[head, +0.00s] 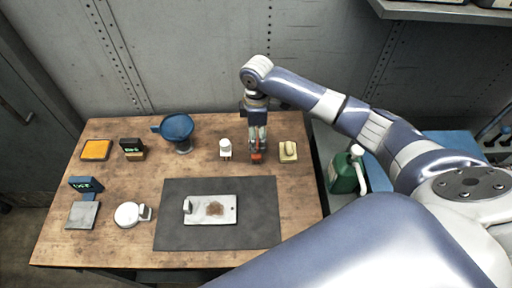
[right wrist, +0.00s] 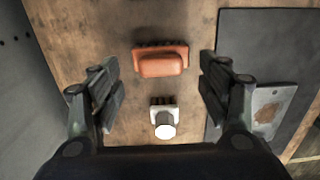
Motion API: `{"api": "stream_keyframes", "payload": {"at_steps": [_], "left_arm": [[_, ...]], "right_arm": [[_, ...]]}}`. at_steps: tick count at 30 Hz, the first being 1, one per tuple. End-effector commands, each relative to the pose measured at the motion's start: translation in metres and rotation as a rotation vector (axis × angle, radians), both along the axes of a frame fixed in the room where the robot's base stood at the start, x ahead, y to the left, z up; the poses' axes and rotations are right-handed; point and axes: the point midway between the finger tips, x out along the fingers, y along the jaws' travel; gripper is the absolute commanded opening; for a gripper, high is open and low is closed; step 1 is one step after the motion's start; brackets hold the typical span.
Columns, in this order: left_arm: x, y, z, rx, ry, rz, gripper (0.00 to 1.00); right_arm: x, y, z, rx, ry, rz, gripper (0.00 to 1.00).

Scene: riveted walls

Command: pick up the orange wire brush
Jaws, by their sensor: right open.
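The orange wire brush (right wrist: 161,62) lies on the wooden table in the right wrist view, with dark bristles along its far edge. In the head view a small part of the brush (head: 257,157) shows below my right gripper (head: 257,143); the rest is hidden behind it. In the right wrist view my right gripper (right wrist: 161,88) is open and empty, its fingers spread wide to the left and right of the brush, not touching it. My left gripper is not in view.
A white capped object (right wrist: 164,122) stands close to the brush. A cream brush-like block (head: 288,151) is on its other side. A dark mat (head: 180,240) bears a stained metal plate (head: 222,209). A blue funnel (head: 176,128) stands further left. The grey wall is behind.

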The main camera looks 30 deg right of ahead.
Motion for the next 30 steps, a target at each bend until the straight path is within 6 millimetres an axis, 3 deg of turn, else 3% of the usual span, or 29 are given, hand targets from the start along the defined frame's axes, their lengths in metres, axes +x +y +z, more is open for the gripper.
{"api": "stream_keyframes", "payload": {"at_steps": [3,8,17,18,24,30], "left_arm": [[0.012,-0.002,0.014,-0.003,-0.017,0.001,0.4],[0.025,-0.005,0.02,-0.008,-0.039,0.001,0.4],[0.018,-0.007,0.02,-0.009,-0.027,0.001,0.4],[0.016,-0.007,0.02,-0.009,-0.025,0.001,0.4],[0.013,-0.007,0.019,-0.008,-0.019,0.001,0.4],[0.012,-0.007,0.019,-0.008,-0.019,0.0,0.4]], "right_arm": [[-0.001,0.002,-0.014,-0.002,0.007,-0.001,0.7],[0.0,0.002,-0.037,-0.001,0.005,0.0,0.7],[0.001,0.002,-0.046,-0.002,0.001,0.0,0.7],[0.001,0.002,-0.046,-0.002,0.001,0.0,0.68],[0.0,0.002,-0.045,-0.001,0.002,0.0,0.22],[0.001,0.002,-0.045,-0.002,0.001,0.0,0.2]]}}
